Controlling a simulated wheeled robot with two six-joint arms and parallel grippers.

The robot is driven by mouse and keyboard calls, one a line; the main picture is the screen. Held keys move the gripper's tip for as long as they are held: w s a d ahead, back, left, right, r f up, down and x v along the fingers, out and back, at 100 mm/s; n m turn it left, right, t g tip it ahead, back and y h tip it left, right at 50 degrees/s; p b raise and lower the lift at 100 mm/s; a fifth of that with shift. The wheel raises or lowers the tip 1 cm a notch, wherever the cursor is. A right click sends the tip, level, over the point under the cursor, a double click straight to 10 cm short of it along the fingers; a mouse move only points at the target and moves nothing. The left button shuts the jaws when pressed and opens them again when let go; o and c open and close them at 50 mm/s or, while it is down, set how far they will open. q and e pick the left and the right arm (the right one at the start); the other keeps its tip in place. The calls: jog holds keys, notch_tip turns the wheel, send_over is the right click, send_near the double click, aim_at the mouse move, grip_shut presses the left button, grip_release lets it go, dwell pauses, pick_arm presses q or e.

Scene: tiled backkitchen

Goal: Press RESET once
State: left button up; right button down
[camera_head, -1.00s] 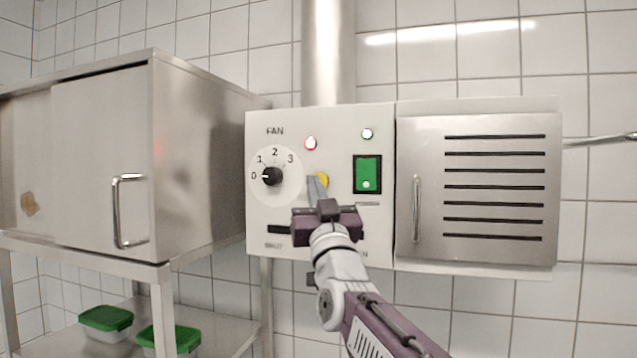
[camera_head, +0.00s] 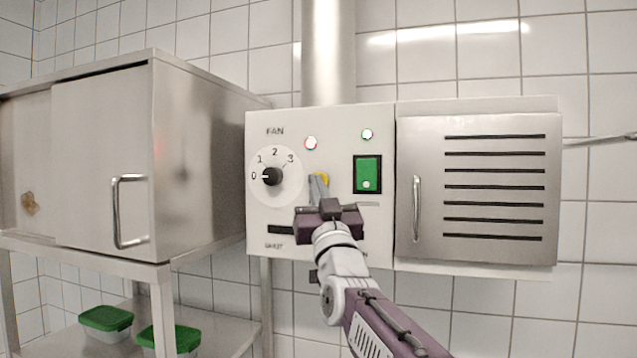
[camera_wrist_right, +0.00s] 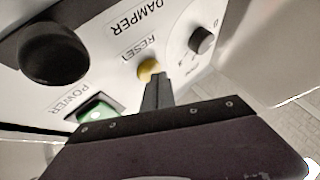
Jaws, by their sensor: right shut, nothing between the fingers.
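The yellow RESET button (camera_head: 324,178) sits on the white control panel (camera_head: 340,118), mostly hidden behind my right gripper's fingers. In the right wrist view the yellow button (camera_wrist_right: 148,72) shows beside the RESET label. My right gripper (camera_head: 318,179) is shut and empty, its fingers pointing at the panel. In the wrist view the fingertips (camera_wrist_right: 158,77) overlap the button's lower edge; they are at or very near it, and I cannot tell whether it is pushed in. My left gripper is not in view.
The fan knob (camera_head: 272,176) points to 0, left of the button. A green POWER switch (camera_head: 367,174) is to its right. A black damper knob (camera_wrist_right: 55,52) shows close in the wrist view. A slatted metal door (camera_head: 480,190) adjoins the panel.

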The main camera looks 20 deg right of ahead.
jog(key=shift+w+d, duration=0.1)
jog(key=shift+w, duration=0.1)
dwell(0.3)
jog(key=shift+s, duration=0.15)
jog(key=shift+s+a+b, duration=0.45)
jog(key=shift+s, duration=0.1)
jog(key=s+a, duration=0.2)
jog(key=s+b, duration=0.1)
jog(key=s, duration=0.1)
jog(key=shift+s+a, duration=0.1)
jog(key=shift+a, duration=0.3)
dwell(0.4)
